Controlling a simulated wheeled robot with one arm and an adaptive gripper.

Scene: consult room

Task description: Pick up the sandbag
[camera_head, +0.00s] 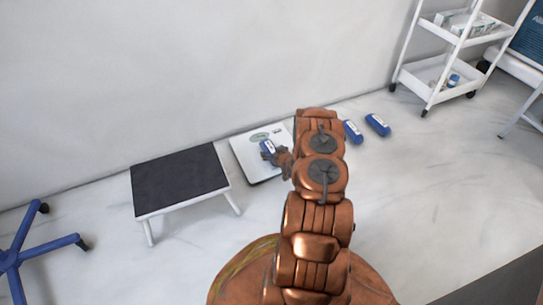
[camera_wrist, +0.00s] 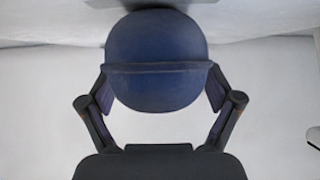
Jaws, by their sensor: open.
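A blue sandbag (camera_head: 267,146) with a white label is at my gripper (camera_head: 275,156), over the white scale in the head view. In the wrist view the rounded dark blue end of the sandbag (camera_wrist: 157,50) fills the space between my gripper's two fingers (camera_wrist: 160,92). One finger is on each side of it, very close; I cannot tell whether they touch it. My gripper is open. Two more blue sandbags lie on the floor to the right, one (camera_head: 353,132) partly behind my arm and one (camera_head: 377,125) in the clear.
The scale (camera_head: 246,163) lies flat near the wall. A step stool (camera_head: 180,181) with a black top stands to its left. A blue wheeled base (camera_head: 48,249) is at far left. A white trolley (camera_head: 440,72) stands at upper right. The floor at right is clear.

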